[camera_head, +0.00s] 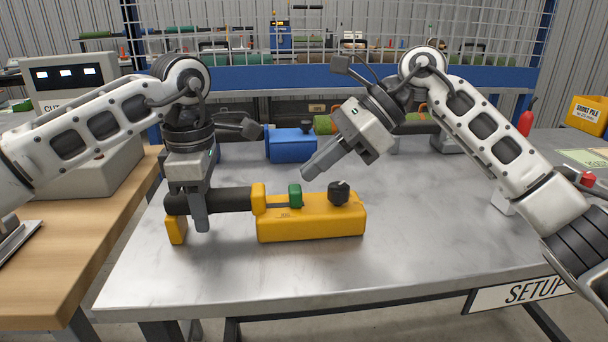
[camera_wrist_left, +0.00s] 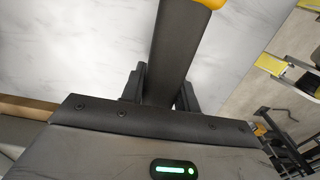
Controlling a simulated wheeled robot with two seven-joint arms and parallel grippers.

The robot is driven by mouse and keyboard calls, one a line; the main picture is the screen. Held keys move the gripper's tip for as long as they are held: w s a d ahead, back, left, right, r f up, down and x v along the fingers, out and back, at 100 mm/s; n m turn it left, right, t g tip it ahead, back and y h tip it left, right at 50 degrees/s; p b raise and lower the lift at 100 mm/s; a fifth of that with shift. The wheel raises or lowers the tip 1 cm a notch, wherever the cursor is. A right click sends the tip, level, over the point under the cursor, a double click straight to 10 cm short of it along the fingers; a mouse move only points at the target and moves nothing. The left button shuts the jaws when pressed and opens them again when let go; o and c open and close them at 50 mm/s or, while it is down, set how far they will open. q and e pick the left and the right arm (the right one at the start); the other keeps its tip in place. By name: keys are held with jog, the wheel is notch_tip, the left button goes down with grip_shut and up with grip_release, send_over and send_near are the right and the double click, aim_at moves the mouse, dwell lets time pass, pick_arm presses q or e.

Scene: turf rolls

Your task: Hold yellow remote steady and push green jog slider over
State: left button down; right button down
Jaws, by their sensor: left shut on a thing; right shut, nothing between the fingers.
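The yellow remote (camera_head: 312,228) lies on the metal table with a black handle (camera_head: 232,199) running left to a yellow end block (camera_head: 176,229). The green jog slider (camera_head: 295,195) stands in a dark slot on top, left of a black knob (camera_head: 339,192). My left gripper (camera_head: 200,212) is shut around the black handle; the left wrist view shows the dark handle (camera_wrist_left: 176,45) between its fingers. My right gripper (camera_head: 312,170) is shut and empty, in the air above and slightly right of the green slider, apart from it.
A blue box-like unit (camera_head: 290,146) stands behind the remote on the metal table (camera_head: 420,240). A red bottle (camera_head: 526,122) and a red button (camera_head: 588,179) are at the right. The table's front right is clear.

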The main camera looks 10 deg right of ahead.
pick_arm(q)
jog(key=shift+s+f, duration=0.1)
jog(key=shift+f, duration=0.2)
pick_arm(e)
jog(key=v, duration=0.6)
jog(key=shift+d+r, duration=0.25)
jog(key=shift+d, duration=0.05)
